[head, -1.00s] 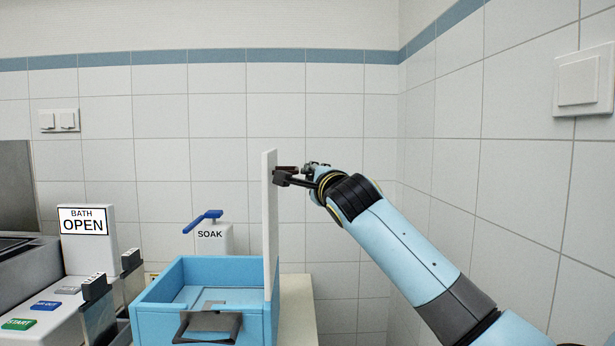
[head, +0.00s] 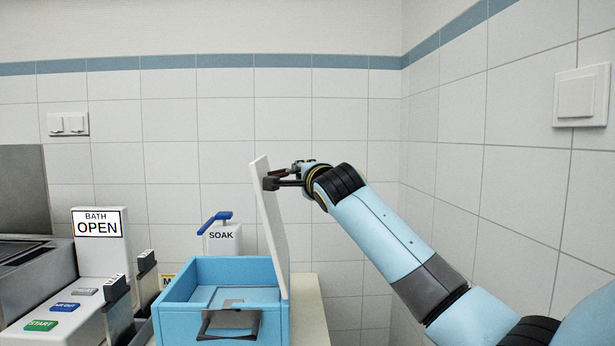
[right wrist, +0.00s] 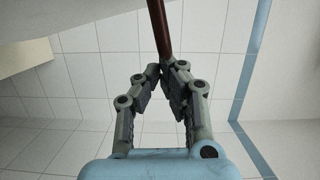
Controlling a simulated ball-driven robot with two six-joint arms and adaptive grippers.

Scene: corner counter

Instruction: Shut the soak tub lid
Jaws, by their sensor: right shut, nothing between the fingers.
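The soak tub is a light blue open-topped box (head: 180,325) with a dark grey handle on its front. Its white lid (head: 272,225) stands up from the tub's right side, its top tilted a little left over the tub. My right gripper (head: 274,181) is at the right face of the lid near its top, with dark fingertips against or very close to it. It is shut and empty; its fingers also show in the right wrist view (right wrist: 167,82). A dark red-brown bar shows beyond the fingertips there. My left gripper is not in view.
A white SOAK bottle (head: 224,240) with a blue pump top stands behind the tub. At left is the bath unit with an OPEN sign (head: 98,223) and several coloured buttons. Tiled walls close the back and right.

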